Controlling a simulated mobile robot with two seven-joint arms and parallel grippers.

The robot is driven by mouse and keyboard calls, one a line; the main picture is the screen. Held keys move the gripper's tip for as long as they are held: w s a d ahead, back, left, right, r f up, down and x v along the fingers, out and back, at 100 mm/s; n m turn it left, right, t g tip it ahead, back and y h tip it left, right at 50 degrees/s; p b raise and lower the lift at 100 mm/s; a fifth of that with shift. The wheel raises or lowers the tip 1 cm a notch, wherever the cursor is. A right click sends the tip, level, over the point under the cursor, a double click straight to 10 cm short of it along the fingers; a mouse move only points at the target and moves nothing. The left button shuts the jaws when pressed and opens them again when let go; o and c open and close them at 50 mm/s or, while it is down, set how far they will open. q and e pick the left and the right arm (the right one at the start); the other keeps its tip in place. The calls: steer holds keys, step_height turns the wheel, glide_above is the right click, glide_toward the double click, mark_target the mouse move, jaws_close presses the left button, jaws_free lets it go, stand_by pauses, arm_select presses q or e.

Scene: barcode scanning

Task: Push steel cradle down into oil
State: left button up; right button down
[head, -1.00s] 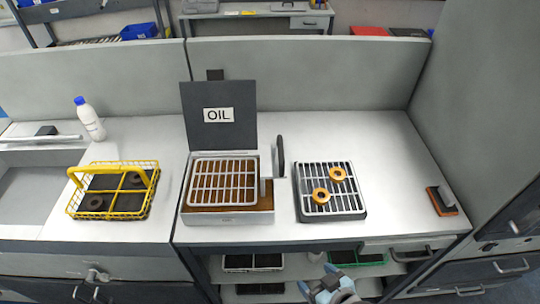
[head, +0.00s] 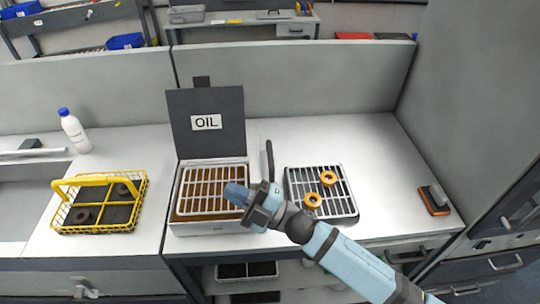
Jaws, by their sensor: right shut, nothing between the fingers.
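The steel cradle (head: 206,177) is a light metal grid that sits in the oil box (head: 190,228), with brown oil showing between its bars. The box's dark lid (head: 177,131) stands open behind it, with a white OIL label. My right gripper (head: 228,190) is shut and empty over the right part of the cradle, near its right edge. Whether it touches the bars I cannot tell. My left gripper is not in view.
A grid rack (head: 345,207) with two orange rings (head: 328,178) stands to the right. A yellow basket (head: 98,228) with dark rings is at the left, near a white bottle (head: 74,132). A brush-like block (head: 435,200) lies at the far right. The counter behind the rack is clear.

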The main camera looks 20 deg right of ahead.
steer(key=a+r+n+g+y, duration=0.3)
steer(key=a+r+n+g, duration=0.1)
steer(key=n+g, duration=0.75)
steer(key=n+h+b, duration=0.2)
steer(key=n+h, duration=1.1)
steer(key=h, duration=0.7)
glide_toward(270, 152)
steer(key=shift+w+a+f+m+g, duration=0.15)
steer(key=shift+w+f+m+g, duration=0.15)
steer(key=shift+f+g, duration=0.1)
steer(key=shift+f, duration=0.15)
steer(key=shift+w+a+f+b, duration=0.15)
steer(key=shift+f+b, duration=0.55)
steer(key=shift+f, duration=0.95)
steer(key=shift+a+f+b, duration=0.2)
steer(key=shift+f+b, duration=0.5)
steer(key=shift+f, duration=1.1)
